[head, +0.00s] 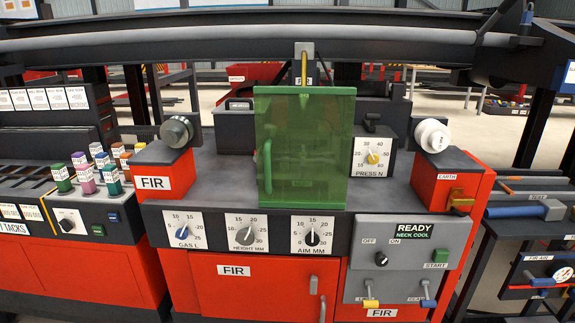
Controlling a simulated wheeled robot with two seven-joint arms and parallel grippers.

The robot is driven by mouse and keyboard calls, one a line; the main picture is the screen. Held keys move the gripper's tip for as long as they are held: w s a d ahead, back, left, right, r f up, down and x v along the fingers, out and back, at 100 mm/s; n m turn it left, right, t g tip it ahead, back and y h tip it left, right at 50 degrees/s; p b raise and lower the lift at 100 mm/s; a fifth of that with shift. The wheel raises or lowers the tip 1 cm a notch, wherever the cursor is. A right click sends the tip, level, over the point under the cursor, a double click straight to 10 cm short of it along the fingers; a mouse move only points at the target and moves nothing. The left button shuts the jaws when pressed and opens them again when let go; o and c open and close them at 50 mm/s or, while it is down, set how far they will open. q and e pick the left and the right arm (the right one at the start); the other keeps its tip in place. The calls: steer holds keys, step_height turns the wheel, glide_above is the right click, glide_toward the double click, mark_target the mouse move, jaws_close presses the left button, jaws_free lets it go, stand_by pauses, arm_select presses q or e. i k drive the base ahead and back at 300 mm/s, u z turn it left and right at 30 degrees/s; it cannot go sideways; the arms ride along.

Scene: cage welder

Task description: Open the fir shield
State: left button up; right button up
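The fir shield (325,150) is a see-through green panel in a green frame. It stands upright at the middle of the machine labelled FIR and faces me, covering the work space behind it. A green vertical bar handle (266,167) is on its left side. Dark machine parts show dimly through the panel. Neither of my grippers is in view, and nothing touches the shield.
A grey knob-like cylinder (176,130) on a red block stands left of the shield, and a white one (432,135) stands right. The PRESS N dial (373,158) is close to the shield's right edge. Bottles (86,180) stand far left.

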mark_target(304, 134)
steer(key=u, duration=0.55)
steer(key=k, duration=1.25)
steer(key=u, duration=1.1)
steer(key=i, duration=1.1)
steer(key=z, duration=0.6)
steer(key=i, duration=0.9)
steer(key=z, duration=0.6)
